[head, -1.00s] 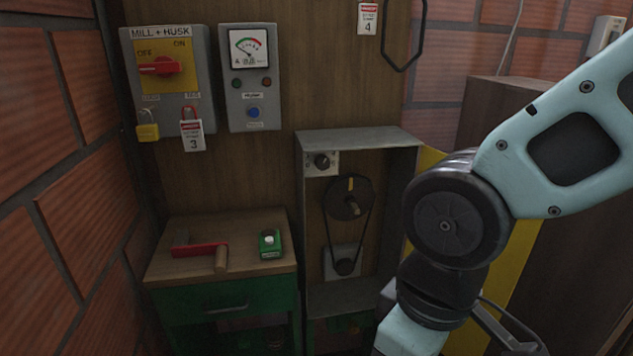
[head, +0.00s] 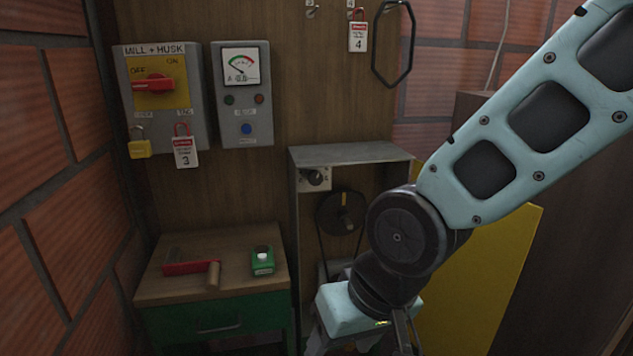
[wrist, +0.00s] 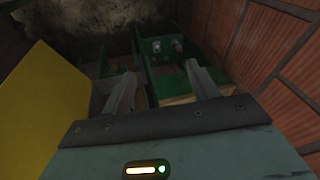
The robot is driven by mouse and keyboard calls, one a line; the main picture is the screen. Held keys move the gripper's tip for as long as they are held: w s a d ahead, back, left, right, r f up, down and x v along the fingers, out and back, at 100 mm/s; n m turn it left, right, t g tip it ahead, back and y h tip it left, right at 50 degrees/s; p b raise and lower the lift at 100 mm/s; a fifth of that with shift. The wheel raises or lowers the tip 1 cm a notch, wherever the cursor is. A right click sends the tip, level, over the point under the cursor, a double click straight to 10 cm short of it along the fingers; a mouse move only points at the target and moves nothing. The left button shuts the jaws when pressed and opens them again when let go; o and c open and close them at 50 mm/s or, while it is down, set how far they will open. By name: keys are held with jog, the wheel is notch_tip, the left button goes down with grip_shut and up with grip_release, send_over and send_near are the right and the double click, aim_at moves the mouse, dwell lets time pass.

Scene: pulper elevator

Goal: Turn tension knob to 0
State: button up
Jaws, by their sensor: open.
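The tension knob appears to be the small dark knob (head: 316,177) on a pale plate, at the upper left inside an open grey metal housing (head: 350,153). Its setting is too small to read. A dark pulley wheel (head: 340,212) with a yellow mark sits below it, with a belt around it; the lower pulley is hidden by my arm. My gripper, in front of the housing's lower part in the head view, is below the knob and apart from it. In the wrist view my gripper (wrist: 161,84) is open, with nothing between its fingers.
A switch box (head: 160,95) and a meter box (head: 242,95) hang above. A yellow panel (head: 480,270) stands right of the housing; brick wall (head: 60,150) is left.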

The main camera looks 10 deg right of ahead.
jog(key=w+a+m+t+y, duration=0.2)
jog(key=w+a+m+t, duration=0.1)
jog(key=w+m, duration=0.5)
jog(key=m+t+h, duration=0.4)
jog(key=m+t, duration=0.9)
jog(key=m, duration=0.8)
send_near(316, 180)
jog(key=w+p, duration=0.2)
jog(key=w, duration=0.2)
jog(key=w+p, duration=0.3)
jog(key=w, duration=0.2)
jog(key=shift+w+a+r, duration=0.15)
jog(key=shift+w, duration=0.1)
jog(key=c, duration=1)
